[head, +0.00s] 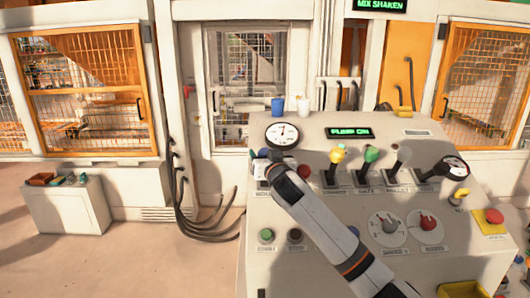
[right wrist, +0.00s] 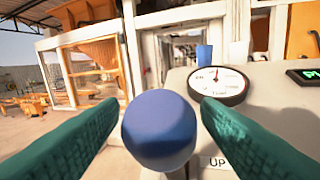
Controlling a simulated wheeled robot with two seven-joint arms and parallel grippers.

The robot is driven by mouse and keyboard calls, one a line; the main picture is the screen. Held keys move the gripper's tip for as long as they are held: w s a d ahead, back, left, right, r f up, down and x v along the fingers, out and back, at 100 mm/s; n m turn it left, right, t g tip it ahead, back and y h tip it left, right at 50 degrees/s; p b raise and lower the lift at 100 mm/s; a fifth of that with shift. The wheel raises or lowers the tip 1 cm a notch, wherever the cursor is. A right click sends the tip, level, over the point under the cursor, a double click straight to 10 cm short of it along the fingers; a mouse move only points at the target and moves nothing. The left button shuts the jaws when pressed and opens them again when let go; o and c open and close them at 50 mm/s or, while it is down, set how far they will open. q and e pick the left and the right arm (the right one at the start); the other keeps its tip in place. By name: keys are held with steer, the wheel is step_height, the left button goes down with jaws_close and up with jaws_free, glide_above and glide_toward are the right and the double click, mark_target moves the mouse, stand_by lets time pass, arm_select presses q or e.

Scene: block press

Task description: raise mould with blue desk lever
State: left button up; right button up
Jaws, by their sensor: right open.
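The blue desk lever's round knob (right wrist: 158,132) fills the middle of the right wrist view, with the panel word "UP" to its right. My right gripper (right wrist: 160,106) is open, with one green finger on each side of the knob. The fingers appear apart from it, though depth is hard to judge. In the head view my right gripper (head: 264,161) is at the left side of the desk, below the round gauge (head: 282,135), and covers most of this lever. My left gripper is not in view. I cannot make out the mould.
The control desk (head: 320,250) carries yellow (head: 338,155), green (head: 371,155) and white (head: 404,154) levers right of my gripper. A red knob (head: 304,171) is close beside it. A blue cup (head: 277,106) stands at the back. A "PUMP ON" display (head: 350,133) is lit.

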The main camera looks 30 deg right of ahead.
steer(key=shift+w, duration=0.15)
jaws_close()
steer(key=w+d, duration=0.1)
steer(key=w+d+r, duration=0.1)
steer(key=w, duration=0.1)
steer(key=w+d, duration=0.1)
steer(key=shift+w+d+r, duration=0.1)
steer(key=shift+w+r, duration=0.1)
steer(key=shift+w, duration=0.2)
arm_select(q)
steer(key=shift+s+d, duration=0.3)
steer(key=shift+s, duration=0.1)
arm_select(e)
jaws_free()
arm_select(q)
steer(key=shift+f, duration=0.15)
arm_select(e)
steer(key=shift+s+f, duration=0.1)
steer(key=shift+s, duration=0.1)
steer(key=shift+s+a+b, duration=0.2)
steer(key=shift+s+b, duration=0.1)
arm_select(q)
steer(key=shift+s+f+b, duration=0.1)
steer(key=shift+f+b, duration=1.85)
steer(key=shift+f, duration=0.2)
arm_select(e)
steer(key=v, duration=1.1)
